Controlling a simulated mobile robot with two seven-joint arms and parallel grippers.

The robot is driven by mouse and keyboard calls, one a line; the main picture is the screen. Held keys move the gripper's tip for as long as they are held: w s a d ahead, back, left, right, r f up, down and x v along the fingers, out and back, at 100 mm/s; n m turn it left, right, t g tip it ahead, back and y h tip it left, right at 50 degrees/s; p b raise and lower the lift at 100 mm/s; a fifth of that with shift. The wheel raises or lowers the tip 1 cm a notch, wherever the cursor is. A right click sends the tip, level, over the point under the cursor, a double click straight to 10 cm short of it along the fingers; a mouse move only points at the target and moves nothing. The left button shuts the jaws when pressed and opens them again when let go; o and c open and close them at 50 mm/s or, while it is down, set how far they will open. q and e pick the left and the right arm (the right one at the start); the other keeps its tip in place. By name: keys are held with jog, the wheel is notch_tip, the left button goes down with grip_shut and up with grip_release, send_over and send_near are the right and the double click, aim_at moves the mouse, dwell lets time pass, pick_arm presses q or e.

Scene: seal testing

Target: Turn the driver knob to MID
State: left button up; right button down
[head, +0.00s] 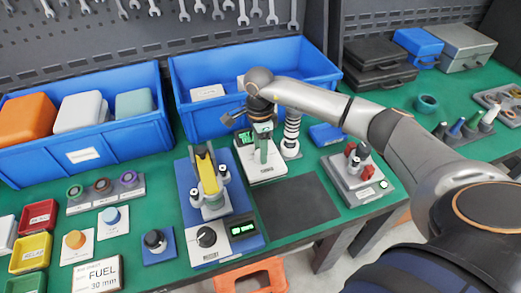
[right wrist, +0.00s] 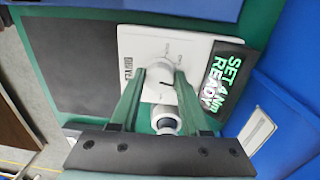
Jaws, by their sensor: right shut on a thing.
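The driver unit is a white box (head: 268,174) with a small screen (head: 246,138) in the head view. In the right wrist view its white plate (right wrist: 140,48) carries the driver knob (right wrist: 163,86), a pale round dial with a dark pointer line, and printed marks around it. The screen (right wrist: 224,80) there reads SET 4 Nm READY in green. My right gripper (head: 262,156) is over the unit; its green fingers (right wrist: 163,82) are shut on the knob from both sides. The mark the pointer faces is too small to read. My left gripper is not in view.
A striped white post (head: 291,134) stands right beside the gripper. A blue bin (head: 205,120) is just behind. A fixture with a yellow part (head: 209,175) and a black knob (head: 207,237) stands to the left. A dark mat (head: 298,205) in front is clear.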

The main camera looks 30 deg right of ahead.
jog(key=m, duration=0.5)
jog(key=shift+d+m, duration=0.1)
jog(key=shift+m, duration=0.2)
dwell(0.4)
jog(key=shift+c, duration=1.9)
grip_release()
jog(key=shift+w, duration=0.1)
notch_tip(320, 180, up, 12)
jog(key=shift+w+d+r+b, duration=0.15)
jog(key=shift+r+b, duration=0.1)
jog(key=shift+b, duration=0.2)
